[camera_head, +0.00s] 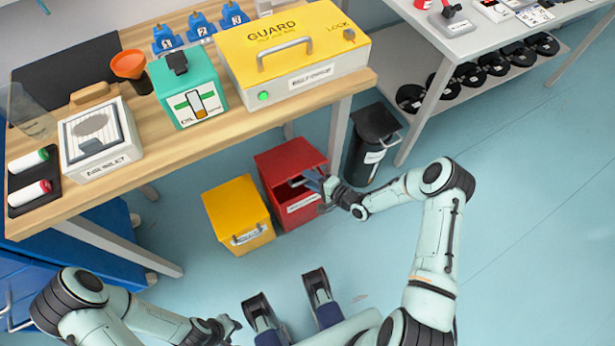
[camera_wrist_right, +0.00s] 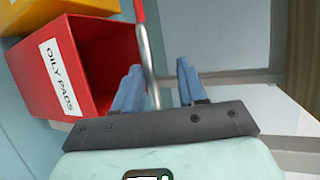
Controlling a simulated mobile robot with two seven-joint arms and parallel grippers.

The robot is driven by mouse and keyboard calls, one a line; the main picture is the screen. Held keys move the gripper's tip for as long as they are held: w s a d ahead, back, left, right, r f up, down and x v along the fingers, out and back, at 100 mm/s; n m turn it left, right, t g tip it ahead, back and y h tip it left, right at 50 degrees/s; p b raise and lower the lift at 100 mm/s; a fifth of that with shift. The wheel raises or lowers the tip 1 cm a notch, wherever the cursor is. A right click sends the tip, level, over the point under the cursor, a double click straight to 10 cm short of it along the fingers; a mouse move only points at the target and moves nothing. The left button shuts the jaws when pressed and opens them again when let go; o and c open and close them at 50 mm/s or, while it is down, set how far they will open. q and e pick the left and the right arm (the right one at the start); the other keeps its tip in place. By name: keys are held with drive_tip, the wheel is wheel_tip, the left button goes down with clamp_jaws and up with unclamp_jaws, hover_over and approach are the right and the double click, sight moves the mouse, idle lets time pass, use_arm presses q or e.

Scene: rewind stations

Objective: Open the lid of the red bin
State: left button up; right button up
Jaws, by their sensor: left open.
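The red bin (camera_head: 283,213) stands on the floor beside a yellow bin. Its lid (camera_head: 288,160) is raised at a tilt, and the dark inside shows below it. In the right wrist view the bin (camera_wrist_right: 35,90) bears an "OILY PADS" label, and its interior is visible. The lid's metal handle (camera_wrist_right: 148,60) runs between the fingers of my right gripper (camera_wrist_right: 158,85), which stand apart with a gap. In the head view my right gripper (camera_head: 314,182) is at the bin's right front side. My left gripper (camera_head: 229,324) is open and empty, low in the picture, away from the bin.
The yellow bin (camera_head: 237,209) stands directly left of the red one. A black bin (camera_head: 372,140) stands behind to the right. The wooden workbench (camera_head: 250,122) is above and behind the bins. The blue floor (camera_head: 530,200) on the right is clear.

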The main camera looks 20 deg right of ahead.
use_arm(q)
drive_tip(key=shift+w+r+p, duration=0.15)
drive_tip(key=shift+r+p, duration=0.8)
drive_tip(key=shift+r, duration=0.1)
drive_tip(key=shift+w+r+p, duration=0.1)
drive_tip(key=shift+r+p, duration=0.8)
drive_tip(key=shift+r, duration=0.15)
use_arm(e)
drive_tip(key=v, duration=1.2)
drive_tip(key=shift+s+d, duration=0.15)
drive_tip(key=shift+s, duration=0.15)
use_arm(q)
drive_tip(key=shift+f, duration=0.1)
use_arm(e)
drive_tip(key=shift+f, duration=0.1)
